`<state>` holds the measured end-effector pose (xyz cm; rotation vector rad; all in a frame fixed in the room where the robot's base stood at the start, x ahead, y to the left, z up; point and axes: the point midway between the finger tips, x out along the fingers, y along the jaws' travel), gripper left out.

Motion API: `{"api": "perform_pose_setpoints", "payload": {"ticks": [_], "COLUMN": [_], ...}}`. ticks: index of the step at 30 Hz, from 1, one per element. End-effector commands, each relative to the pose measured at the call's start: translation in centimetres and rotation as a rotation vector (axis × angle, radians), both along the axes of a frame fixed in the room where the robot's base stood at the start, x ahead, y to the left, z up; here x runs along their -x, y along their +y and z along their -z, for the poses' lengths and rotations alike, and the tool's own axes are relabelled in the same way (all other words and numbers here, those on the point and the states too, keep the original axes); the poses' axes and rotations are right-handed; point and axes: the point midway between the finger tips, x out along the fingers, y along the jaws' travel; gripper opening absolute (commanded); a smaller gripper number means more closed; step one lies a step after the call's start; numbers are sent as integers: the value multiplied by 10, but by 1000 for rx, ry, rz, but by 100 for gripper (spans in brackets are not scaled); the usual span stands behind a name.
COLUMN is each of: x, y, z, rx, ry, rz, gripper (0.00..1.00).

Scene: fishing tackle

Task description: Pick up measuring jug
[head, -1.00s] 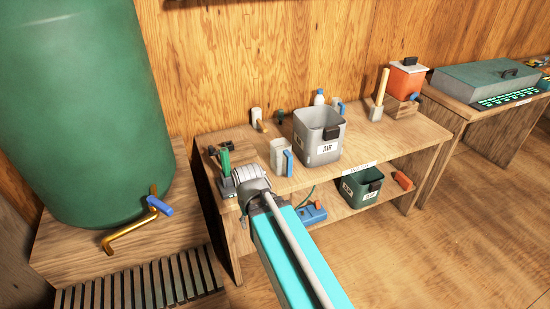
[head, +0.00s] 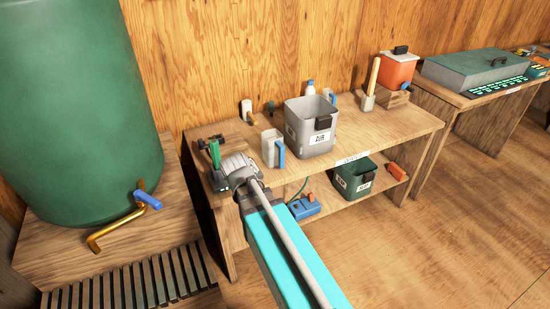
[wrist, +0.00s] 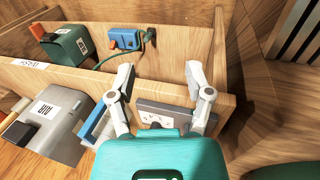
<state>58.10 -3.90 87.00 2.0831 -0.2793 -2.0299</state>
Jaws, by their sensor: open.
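A pale jug with a blue handle (head: 271,148) stands upright on the bench top, left of the grey bin, in the head view. Its blue handle shows in the wrist view (wrist: 96,124), just left of my gripper (wrist: 160,76); the jug's body is largely hidden there. My gripper is open, its two fingers apart with nothing held between them, over the bench's front edge. In the head view my arm reaches the bench's left end, and the fingers are hidden. Another blue-handled vessel (head: 330,96) is partly hidden behind the bin.
A flat grey item (wrist: 165,115) lies below the fingers. A green upright item (head: 215,154) stands at the bench's left end. The lower shelf holds a green bin (head: 353,182) and a blue device (head: 304,208).

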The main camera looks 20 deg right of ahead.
Motion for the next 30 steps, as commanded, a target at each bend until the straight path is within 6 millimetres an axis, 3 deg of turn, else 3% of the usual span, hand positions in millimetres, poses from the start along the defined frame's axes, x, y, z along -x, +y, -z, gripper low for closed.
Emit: {"api": "perform_pose_setpoints", "payload": {"ticks": [1, 6, 15, 24, 30], "x": [-15, -52, -118, -178, -198], "y": [-7, -33, -62, -62, -54], "z": [15, 27, 27, 10, -3], "rx": [59, 290, 703, 1084, 1231], "ry": [-6, -31, -81, -131, -150], "rz": [-7, -36, -92, -150, -172], "gripper": [66, 66, 66, 66, 66]}}
